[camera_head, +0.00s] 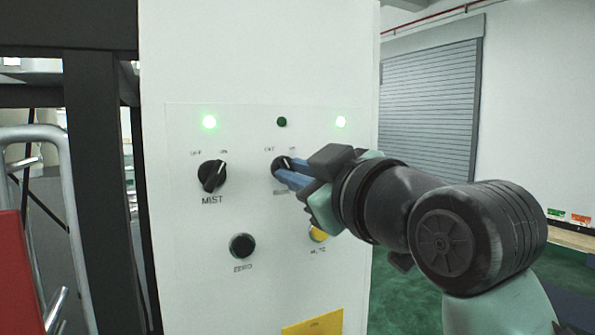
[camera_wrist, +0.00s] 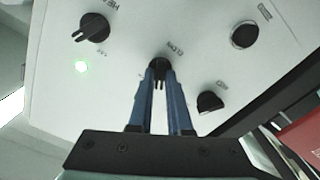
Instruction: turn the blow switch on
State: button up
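The blow switch (camera_head: 282,166) is a black rotary knob on the white panel (camera_head: 190,270), right of the MIST knob (camera_head: 212,175). I cannot tell whether the fingers press on the handle. The lamp (camera_head: 282,122) above the blow switch is dark green and unlit. The exact handle angle is partly hidden.
Lit green lamps are at the upper left (camera_head: 209,122) and upper right (camera_head: 341,122). Below are the black ZERO button (camera_head: 243,246) and a yellow button (camera_head: 318,235), partly behind my gripper. A dark frame post (camera_head: 100,180) and red object (camera_head: 14,275) stand left.

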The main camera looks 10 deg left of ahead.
grip_shut()
jog(key=shift+m, duration=0.4)
jog(key=m+p, duration=0.1)
jog(key=m, duration=0.3)
jog(key=shift+r+m, duration=0.1)
jog(key=shift+m, duration=0.2)
jog(key=m+p, duration=0.2)
jog(key=m, duration=0.4)
jog(key=shift+m, duration=0.3)
jog(key=o, duration=0.5)
grip_release()
